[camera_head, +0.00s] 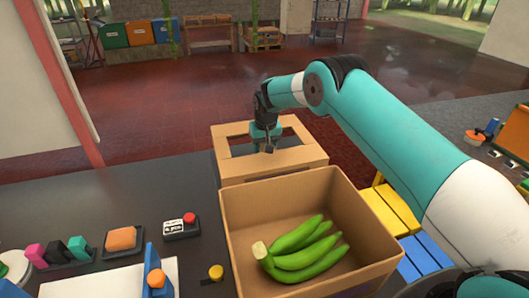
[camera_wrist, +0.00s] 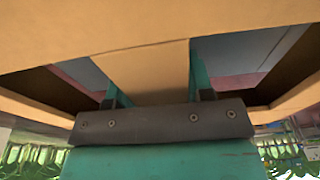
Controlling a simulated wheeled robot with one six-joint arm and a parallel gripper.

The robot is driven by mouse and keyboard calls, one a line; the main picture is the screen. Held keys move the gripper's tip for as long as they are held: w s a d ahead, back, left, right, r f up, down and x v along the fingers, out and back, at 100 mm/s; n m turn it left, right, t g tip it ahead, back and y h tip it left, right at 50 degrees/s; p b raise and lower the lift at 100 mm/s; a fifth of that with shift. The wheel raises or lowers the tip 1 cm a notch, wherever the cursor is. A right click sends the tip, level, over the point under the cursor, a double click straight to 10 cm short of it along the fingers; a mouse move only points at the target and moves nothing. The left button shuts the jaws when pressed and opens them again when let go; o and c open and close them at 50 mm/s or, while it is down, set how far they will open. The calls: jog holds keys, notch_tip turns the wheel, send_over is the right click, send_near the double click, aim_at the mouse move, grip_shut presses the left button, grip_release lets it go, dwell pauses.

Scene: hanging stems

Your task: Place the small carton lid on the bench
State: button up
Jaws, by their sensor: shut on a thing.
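The carton lid (camera_head: 285,162) is tan cardboard with openings in its top. It is behind the open carton (camera_head: 243,221) in the head view. My gripper (camera_head: 267,148) is shut on the lid's middle strip, between the openings. In the wrist view the lid (camera_wrist: 150,30) fills the upper part, and its strip runs between my fingers. The open carton holds green bananas (camera_head: 300,245). The dark bench (camera_head: 120,195) lies to the left and front of the lid. I cannot tell whether the lid touches anything beneath it.
On the bench are a small box with a red button (camera_head: 181,227), a tray with an orange block (camera_head: 122,239), a yellow knob (camera_head: 216,272) and a white board (camera_head: 110,285). Yellow slats (camera_head: 387,212) lie right of the carton. The bench's back left is clear.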

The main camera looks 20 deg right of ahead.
notch_tip(320, 180, down, 3)
jog(key=shift+f+p, duration=0.2)
jog(key=shift+p, duration=0.25)
jog(key=shift+f, duration=0.1)
jog(key=shift+f, duration=0.1)
jog(key=shift+f+b, duration=0.15)
jog(key=shift+b, duration=0.2)
jog(key=o, duration=1.1)
jog(key=shift+o, duration=0.2)
